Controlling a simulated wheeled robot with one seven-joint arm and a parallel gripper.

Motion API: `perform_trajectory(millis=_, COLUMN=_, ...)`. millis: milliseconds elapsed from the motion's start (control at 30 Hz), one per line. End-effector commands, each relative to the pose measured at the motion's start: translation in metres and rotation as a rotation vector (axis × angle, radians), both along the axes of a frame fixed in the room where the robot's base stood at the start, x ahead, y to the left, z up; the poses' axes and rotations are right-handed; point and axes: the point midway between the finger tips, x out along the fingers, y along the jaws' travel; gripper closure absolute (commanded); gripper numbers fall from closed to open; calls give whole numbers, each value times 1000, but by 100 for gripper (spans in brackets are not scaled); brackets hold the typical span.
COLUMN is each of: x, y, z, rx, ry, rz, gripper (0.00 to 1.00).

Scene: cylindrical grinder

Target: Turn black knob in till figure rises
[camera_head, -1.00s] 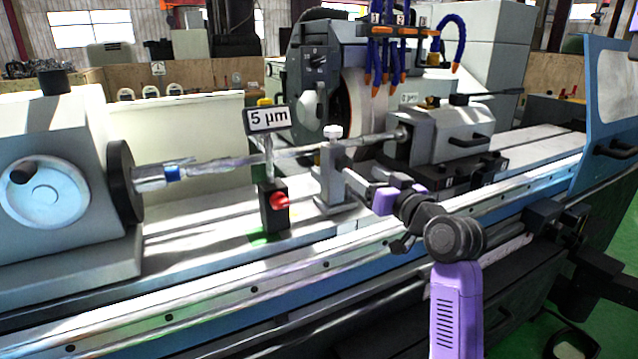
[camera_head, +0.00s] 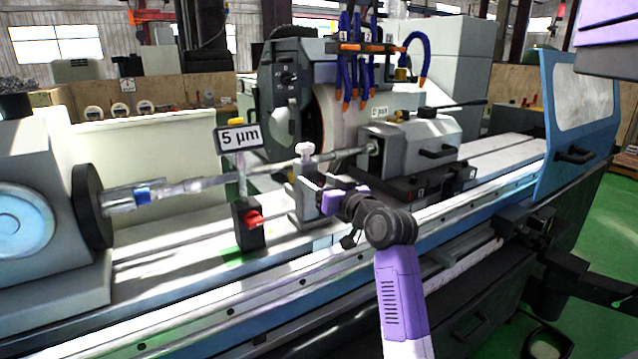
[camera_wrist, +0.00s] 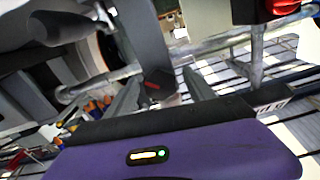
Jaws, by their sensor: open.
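My gripper (camera_head: 322,198) is at the front of this rest. In the wrist view, my gripper (camera_wrist: 163,92) is open, its two grey fingers on either side of a dark part with a red mark (camera_wrist: 152,86), which looks like the black knob. I cannot tell whether they touch it. In the head view my gripper hides this part.
The grinding wheel housing (camera_head: 290,95) and blue coolant hoses (camera_head: 366,60) stand behind the workpiece. The tailstock (camera_head: 420,140) is to the right, the headstock (camera_head: 35,200) to the left. The machine's blue door (camera_head: 578,110) stands at the right.

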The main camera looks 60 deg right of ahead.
Motion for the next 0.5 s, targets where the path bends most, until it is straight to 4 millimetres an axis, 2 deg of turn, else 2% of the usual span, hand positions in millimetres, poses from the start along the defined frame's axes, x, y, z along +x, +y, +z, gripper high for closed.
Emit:
perform_trajectory(millis=33, x=0, y=0, z=0, rx=0, ry=0, rz=0, gripper=37)
perform_trajectory(millis=333, x=0, y=0, z=0, rx=0, ry=0, rz=0, gripper=96)
perform_trajectory(millis=367, x=0, y=0, z=0, rx=0, ry=0, rz=0, gripper=100)
perform_trajectory(millis=500, x=0, y=0, z=0, rx=7, ry=-4, rz=0, gripper=100)
